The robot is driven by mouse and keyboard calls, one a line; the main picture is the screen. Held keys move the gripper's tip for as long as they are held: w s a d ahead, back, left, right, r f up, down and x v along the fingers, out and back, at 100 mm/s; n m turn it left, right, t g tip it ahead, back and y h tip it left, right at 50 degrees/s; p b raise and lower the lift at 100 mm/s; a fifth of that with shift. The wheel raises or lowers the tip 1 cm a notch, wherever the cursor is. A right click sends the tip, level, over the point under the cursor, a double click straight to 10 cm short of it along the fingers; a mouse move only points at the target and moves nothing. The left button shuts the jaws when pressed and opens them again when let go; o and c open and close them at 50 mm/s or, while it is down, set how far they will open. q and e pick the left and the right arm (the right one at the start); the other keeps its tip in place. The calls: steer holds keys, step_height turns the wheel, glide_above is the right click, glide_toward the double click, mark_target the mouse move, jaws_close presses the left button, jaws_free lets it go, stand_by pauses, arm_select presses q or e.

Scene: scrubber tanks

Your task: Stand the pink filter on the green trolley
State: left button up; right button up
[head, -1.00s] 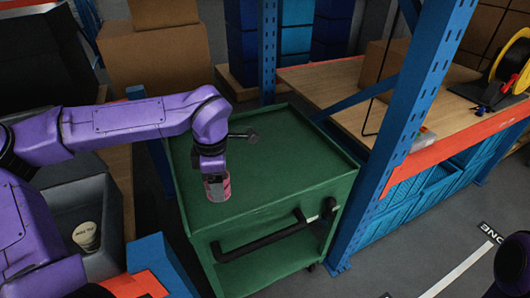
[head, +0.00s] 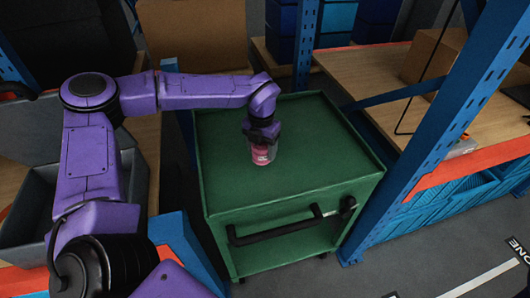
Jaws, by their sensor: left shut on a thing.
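The pink filter (head: 261,157) is upright in my left gripper (head: 263,146), above the near middle of the green trolley's top. The gripper comes down on it from above and is shut on it; its clear fingers show at the filter's sides. The filter's base is at or just above the top; I cannot tell whether it touches. The green trolley (head: 320,178) has a raised rim, a black handle on its front and a lower shelf. My right gripper is out of view.
A blue rack post (head: 450,120) with orange beams and a wooden shelf stands right of the trolley. A grey bin (head: 35,205) is at left, partly behind my left arm. The trolley top around the filter is clear.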

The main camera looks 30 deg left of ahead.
mark_target(264, 155)
arm_select(q)
steer(key=f, duration=0.1)
steer(key=w+f, duration=0.1)
steer(key=f, duration=0.1)
steer(key=shift+d+f, duration=0.1)
steer(key=shift+f, duration=0.6)
steer(key=shift+f, duration=0.15)
steer(key=o, duration=1)
steer(key=shift+o, duration=0.2)
steer(key=shift+r, duration=0.45)
step_height(264, 155, up, 12)
steer(key=shift+f+b, duration=0.25)
steer(key=shift+b, duration=0.25)
